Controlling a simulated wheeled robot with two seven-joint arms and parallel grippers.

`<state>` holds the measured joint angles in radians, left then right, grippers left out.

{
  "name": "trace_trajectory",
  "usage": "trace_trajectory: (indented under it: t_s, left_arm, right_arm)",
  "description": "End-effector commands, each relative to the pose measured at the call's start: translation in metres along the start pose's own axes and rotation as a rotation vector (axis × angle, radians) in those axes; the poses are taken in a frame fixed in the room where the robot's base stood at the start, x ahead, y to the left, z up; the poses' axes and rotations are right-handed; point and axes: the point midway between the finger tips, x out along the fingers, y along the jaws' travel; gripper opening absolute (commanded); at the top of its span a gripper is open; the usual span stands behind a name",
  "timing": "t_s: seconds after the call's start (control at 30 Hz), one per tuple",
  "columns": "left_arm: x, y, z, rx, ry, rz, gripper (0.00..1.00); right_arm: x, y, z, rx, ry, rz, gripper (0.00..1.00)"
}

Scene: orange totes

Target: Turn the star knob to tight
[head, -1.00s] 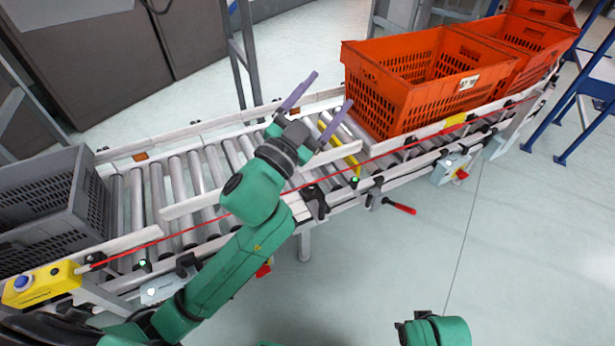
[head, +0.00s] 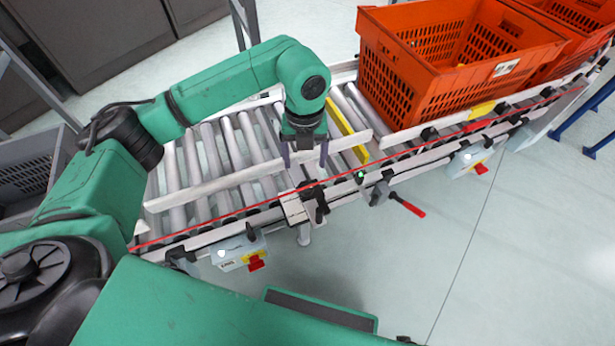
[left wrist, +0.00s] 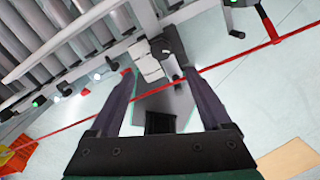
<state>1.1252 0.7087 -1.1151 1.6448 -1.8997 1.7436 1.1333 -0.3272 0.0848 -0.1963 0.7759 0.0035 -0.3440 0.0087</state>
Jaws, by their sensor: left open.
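The black star knob (head: 318,205) sits on a pale clamp block (head: 296,208) at the near side rail of the roller conveyor. In the left wrist view the dark knob (left wrist: 168,48) shows beyond the fingers, beside the pale block; its lobes and any tight mark are too small to read. My left gripper (head: 304,158) points down above the conveyor's near edge, a little behind the knob in the head view. Its two fingers are apart and empty, also in the left wrist view (left wrist: 162,80); they do not appear to touch the knob. My right gripper is out of view.
A red-handled lever (head: 408,207) hangs from the rail to the right. A yellow bar (head: 346,128) crosses the rollers before an orange tote (head: 410,95). A red cord runs along the near rail. A switch box (head: 238,252) is at lower left. A grey crate (head: 25,180) stands left.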

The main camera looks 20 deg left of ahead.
Motion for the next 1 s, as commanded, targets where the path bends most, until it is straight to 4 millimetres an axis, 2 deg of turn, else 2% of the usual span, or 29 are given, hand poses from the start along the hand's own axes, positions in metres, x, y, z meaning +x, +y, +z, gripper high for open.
trace_trajectory:
  t_s: [0.03,0.2,0.4,0.53,0.73,0.77,0.8,0.97,1.0]
  left_arm:
    - [0.016,0.001,-0.001,-0.001,0.004,0.003,0.82]
    - [0.062,0.000,-0.001,0.000,0.005,0.000,0.82]
    - [0.102,-0.001,-0.001,0.002,0.003,-0.003,0.82]
    - [0.112,-0.001,-0.001,0.003,0.002,-0.003,0.82]
    - [0.112,-0.001,-0.001,0.004,0.001,-0.004,0.82]
    - [0.112,-0.001,-0.001,0.004,0.001,-0.004,0.78]
    - [0.112,-0.002,-0.001,0.004,0.001,-0.004,0.63]
    - [0.111,-0.002,-0.001,0.003,0.001,-0.004,0.01]
    - [0.111,-0.001,-0.001,0.003,0.001,-0.004,0.00]
  right_arm:
    - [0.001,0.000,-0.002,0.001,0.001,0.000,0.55]
    - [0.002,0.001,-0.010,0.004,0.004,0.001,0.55]
    - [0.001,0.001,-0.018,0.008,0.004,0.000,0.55]
    - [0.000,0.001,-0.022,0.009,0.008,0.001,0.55]
    - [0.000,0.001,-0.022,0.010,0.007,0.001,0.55]
    - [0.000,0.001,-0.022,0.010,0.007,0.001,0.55]
    - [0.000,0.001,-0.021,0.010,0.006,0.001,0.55]
    - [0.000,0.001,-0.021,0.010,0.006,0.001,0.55]
    - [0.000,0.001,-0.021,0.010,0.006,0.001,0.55]
